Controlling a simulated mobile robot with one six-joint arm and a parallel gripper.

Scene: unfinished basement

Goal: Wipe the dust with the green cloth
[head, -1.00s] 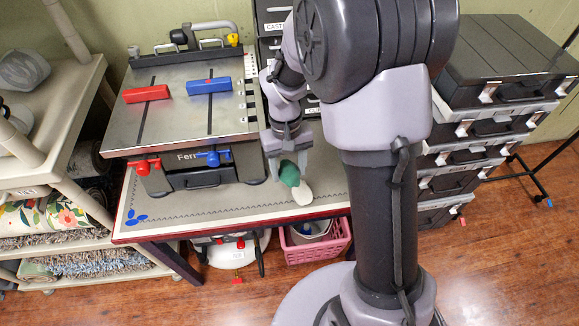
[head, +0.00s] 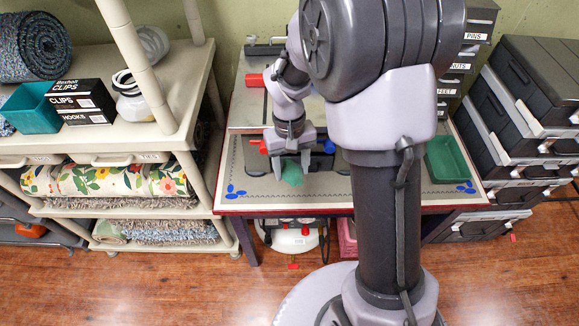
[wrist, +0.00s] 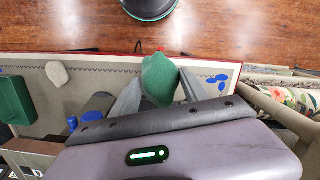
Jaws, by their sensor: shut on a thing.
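The green cloth (head: 292,175) is bunched between the fingers of my gripper (head: 292,168). In the wrist view the cloth (wrist: 159,80) also shows between both fingertips of my gripper (wrist: 161,76). It is over the left part of the grey worktop mat; I cannot tell whether it touches the surface. A pale oval patch (wrist: 57,73), possibly the dust, lies on the mat in the wrist view, well to the left of the cloth. My arm hides that patch in the head view. Blue oval marks (head: 235,191) are at the mat's left front corner.
The metal-topped machine with a red block (head: 255,80) stands behind my gripper. A green tray (head: 448,160) sits at the worktop's right end. A beige shelf (head: 165,140) stands close on the left, stacked dark cases (head: 525,110) on the right. The mat's left front is clear.

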